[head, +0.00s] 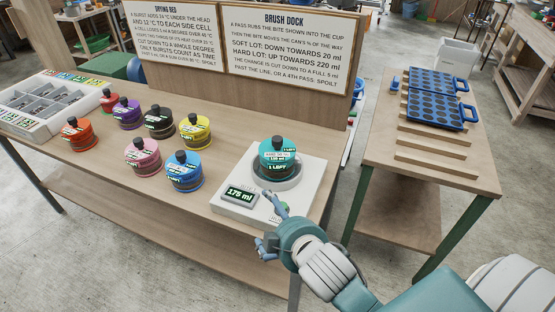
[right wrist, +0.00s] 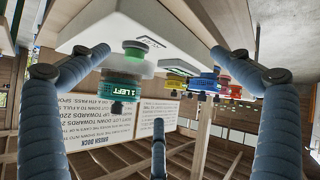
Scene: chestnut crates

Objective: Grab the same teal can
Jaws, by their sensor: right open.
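The teal can (head: 277,158) stands upright on the round seat of the white brush dock (head: 312,172). Its label reads "1 LEFT". The dock display (head: 240,195) reads 175 ml. My right gripper (head: 268,222) is open and empty at the dock's front edge, nearer to me than the can. One finger reaches over the dock beside a green button (head: 284,207); I cannot tell whether it touches. In the right wrist view, which is upside down, the teal can (right wrist: 121,84) shows beyond my spread fingers (right wrist: 159,82), clear of them. My left gripper is not in view.
Several other cans, including yellow (head: 195,131), blue (head: 184,171) and pink (head: 143,157), stand left of the dock. A compartment tray (head: 20,125) lies at far left. A sign board (head: 288,48) stands behind. A side table (head: 440,170) at right holds blue perforated trays (head: 436,109).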

